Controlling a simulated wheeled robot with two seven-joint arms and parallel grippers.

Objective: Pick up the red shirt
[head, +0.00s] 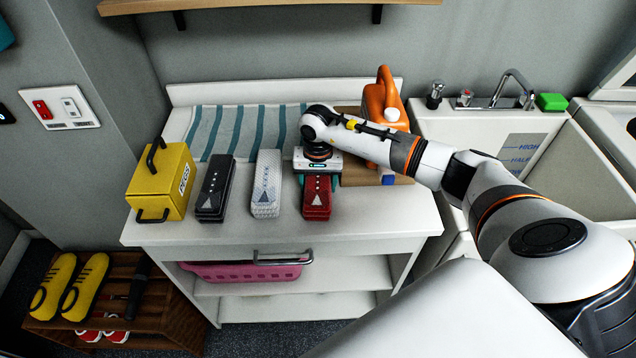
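The red shirt (317,199) is a narrow folded bundle with a pale triangle mark, lying on the white table. My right gripper (318,184) is above its far part, pointing down, with its teal fingers apart, one on each side of the shirt. The gripper body hides the shirt's far end. I cannot tell whether the fingers touch the cloth. My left gripper is not in view.
A white folded shirt (266,184) and a black one (214,190) lie to the left, then a yellow pegs box (158,186). A striped cloth (238,127) lies behind. An orange jug (384,99) stands behind my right arm. The table's (372,218) front strip is clear.

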